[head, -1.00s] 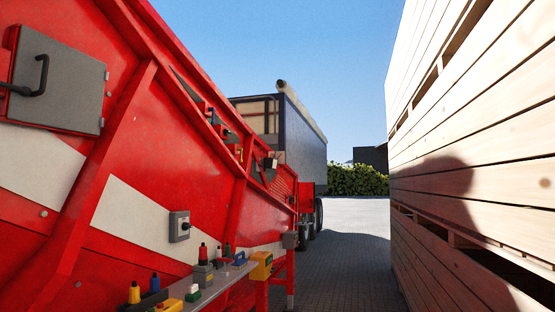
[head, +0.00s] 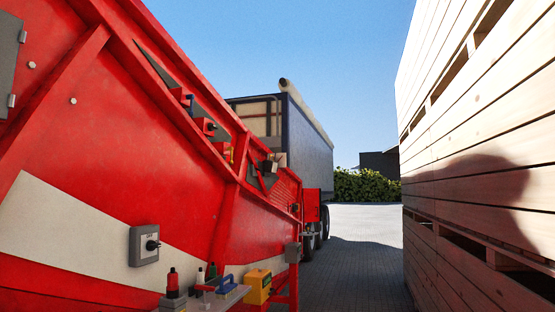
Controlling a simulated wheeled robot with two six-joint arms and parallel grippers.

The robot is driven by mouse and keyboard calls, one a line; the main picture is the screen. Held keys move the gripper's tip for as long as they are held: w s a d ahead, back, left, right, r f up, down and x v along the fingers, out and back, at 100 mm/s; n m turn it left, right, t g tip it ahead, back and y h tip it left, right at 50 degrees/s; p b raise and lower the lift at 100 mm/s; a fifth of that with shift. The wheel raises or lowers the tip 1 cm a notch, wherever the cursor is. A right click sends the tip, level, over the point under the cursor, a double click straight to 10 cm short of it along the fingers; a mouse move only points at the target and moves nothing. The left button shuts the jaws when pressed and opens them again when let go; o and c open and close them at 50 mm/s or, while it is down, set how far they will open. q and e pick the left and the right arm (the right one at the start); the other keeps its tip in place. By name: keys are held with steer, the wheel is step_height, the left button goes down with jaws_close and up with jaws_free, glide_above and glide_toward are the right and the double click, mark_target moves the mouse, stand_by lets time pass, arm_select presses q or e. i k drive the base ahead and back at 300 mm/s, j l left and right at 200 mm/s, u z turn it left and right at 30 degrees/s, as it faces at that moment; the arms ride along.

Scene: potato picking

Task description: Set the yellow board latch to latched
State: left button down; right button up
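No part is clearly a yellow board latch. A yellow box (head: 257,286) stands at the right end of a grey shelf (head: 232,302) low on the red machine. Neither gripper is in view.
The red machine (head: 110,145) fills the left, with a grey switch box (head: 144,245) on its side. The shelf also bears a red-topped bottle (head: 172,283) and a blue handle (head: 228,284). Wooden crates (head: 480,150) line the right. Paving (head: 350,270) between is clear; a trailer (head: 300,140) stands ahead.

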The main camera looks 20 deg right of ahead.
mark_target(230, 148)
steer(key=i+l, duration=0.25)
steer(key=i, duration=0.15)
steer(key=i+l+z, duration=0.15)
steer(key=i, duration=0.3)
steer(key=i+l, duration=0.25)
steer(key=i, duration=0.15)
